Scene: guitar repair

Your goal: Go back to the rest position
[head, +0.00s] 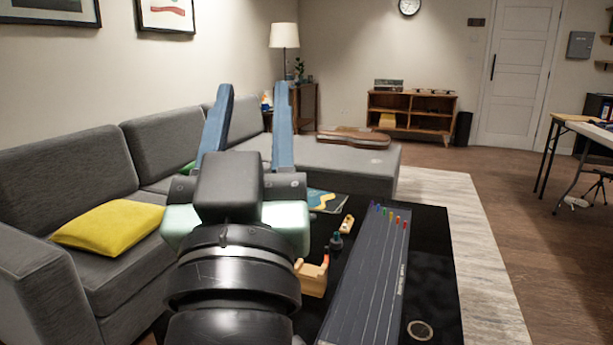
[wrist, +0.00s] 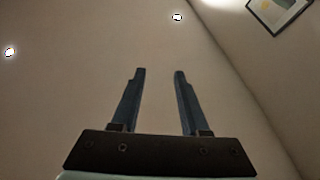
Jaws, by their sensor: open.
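My gripper (head: 254,110) is raised in front of the sofa in the head view, its two blue fingers pointing up and apart. It is open, with nothing between the fingers. In the wrist view my gripper (wrist: 159,78) also shows open and empty against a bare, pale surface. My arm hides part of the sofa and of the black table.
A black table (head: 432,240) below holds a long grey board (head: 365,285) with coloured pegs, a wooden piece (head: 313,277) and a ring (head: 420,330). A grey sofa (head: 75,165) with a yellow cushion (head: 108,227) stands left. A guitar-shaped body (head: 353,138) lies behind.

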